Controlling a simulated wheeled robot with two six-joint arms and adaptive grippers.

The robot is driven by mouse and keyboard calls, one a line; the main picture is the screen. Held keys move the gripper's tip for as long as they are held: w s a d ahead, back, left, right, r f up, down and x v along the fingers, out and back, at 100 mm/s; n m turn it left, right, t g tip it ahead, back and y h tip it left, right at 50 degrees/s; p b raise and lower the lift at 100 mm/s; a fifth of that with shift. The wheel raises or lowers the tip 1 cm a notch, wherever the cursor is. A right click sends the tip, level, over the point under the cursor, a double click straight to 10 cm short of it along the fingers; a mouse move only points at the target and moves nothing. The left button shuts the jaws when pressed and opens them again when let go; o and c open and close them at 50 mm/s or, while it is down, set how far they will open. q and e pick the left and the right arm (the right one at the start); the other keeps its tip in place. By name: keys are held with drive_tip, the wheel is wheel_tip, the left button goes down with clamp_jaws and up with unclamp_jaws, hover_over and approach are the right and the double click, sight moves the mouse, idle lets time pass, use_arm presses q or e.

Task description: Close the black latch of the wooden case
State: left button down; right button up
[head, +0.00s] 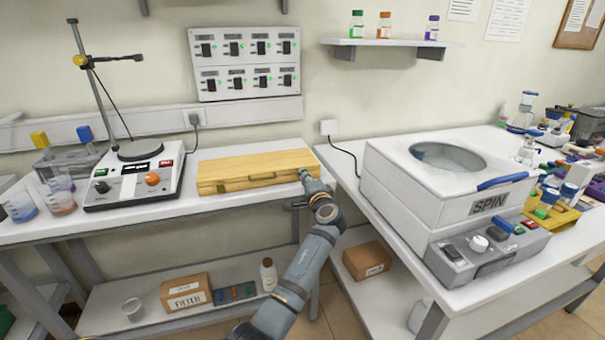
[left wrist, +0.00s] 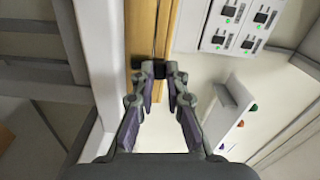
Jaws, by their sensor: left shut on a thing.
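The wooden case (head: 257,162) lies flat on the left bench with its lid down. My left gripper (head: 304,176) is at the right end of the case's front side. In the left wrist view its fingertips (left wrist: 159,70) are closed together on the black latch (left wrist: 158,72), at the seam of the case (left wrist: 143,32). In the head view the gripper hides this latch. A handle (head: 262,176) is on the middle of the case's front. My right gripper is in neither view.
A stirrer with a stand (head: 135,185) and beakers (head: 58,195) are left of the case. A white centrifuge marked SPIN (head: 400,190) stands on the right bench. A switch panel (head: 245,62) is on the wall behind. A gap separates the two benches.

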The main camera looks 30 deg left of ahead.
use_arm(q)
drive_tip(key=shift+w+d+m+p, duration=0.15)
drive_tip(key=shift+m+p, duration=0.25)
drive_tip(key=shift+m, duration=0.3)
drive_tip(key=c, duration=1.4)
unclamp_jaws()
drive_tip(key=shift+o, duration=0.2)
drive_tip(key=v, duration=0.7)
drive_tip(key=shift+d, duration=0.25)
